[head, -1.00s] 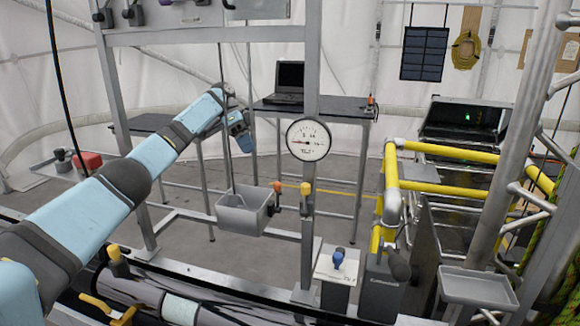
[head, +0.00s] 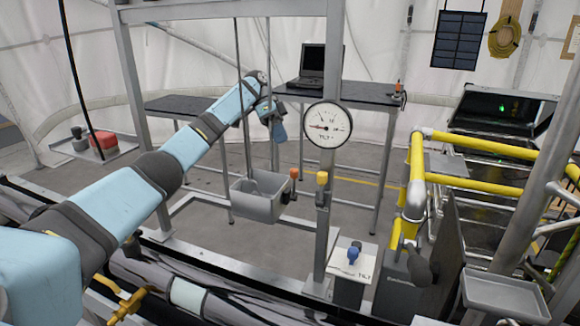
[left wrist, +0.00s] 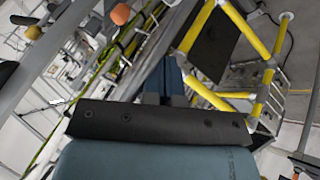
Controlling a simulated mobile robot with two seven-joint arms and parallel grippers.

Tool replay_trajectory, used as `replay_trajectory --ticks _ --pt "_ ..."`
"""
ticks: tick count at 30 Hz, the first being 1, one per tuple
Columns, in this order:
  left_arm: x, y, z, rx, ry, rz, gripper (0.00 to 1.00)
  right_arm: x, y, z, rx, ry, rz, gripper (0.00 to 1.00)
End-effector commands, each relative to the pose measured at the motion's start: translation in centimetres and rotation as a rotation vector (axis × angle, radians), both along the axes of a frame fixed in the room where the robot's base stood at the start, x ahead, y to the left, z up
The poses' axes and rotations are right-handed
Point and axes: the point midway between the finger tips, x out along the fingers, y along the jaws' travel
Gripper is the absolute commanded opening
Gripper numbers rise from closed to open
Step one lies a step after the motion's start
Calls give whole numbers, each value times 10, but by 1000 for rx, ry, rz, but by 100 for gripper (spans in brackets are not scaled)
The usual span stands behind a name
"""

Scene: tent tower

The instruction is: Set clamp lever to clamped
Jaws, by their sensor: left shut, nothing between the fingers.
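Two small lever handles sit at the metal post in the head view: an orange-tipped one (head: 294,174) and a yellow-tipped one (head: 322,178). A yellow handle (head: 130,303) is on the tube at the lower left. I cannot tell which is the clamp lever or how it is set. My left gripper (head: 280,136) is shut and empty, above and behind the grey bin, apart from the handles. Its fingers show in the left wrist view (left wrist: 165,82), with an orange knob (left wrist: 120,14) and a yellow knob (left wrist: 33,32) at upper left. My right gripper is out of view.
A round gauge (head: 328,125) is on the post, with a grey bin (head: 258,208) hanging left of it. A blue knob (head: 353,254) tops a white box. Yellow rails (head: 470,182) stand at right. A laptop (head: 318,66) sits on the back table.

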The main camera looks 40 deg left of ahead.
Motion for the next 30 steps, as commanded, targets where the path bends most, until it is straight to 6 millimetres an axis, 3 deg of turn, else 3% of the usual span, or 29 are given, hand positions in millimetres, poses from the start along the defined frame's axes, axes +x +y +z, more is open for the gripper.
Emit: replay_trajectory --ticks 1,9,18,30 --pt "-2 -8 -15 -3 1 -5 0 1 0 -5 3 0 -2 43" --pt "-10 -40 -53 1 0 -1 0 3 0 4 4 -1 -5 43" --pt "-35 -60 -52 0 -2 -1 0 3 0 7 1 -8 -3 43" --pt "-38 -63 -52 0 0 0 0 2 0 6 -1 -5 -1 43"
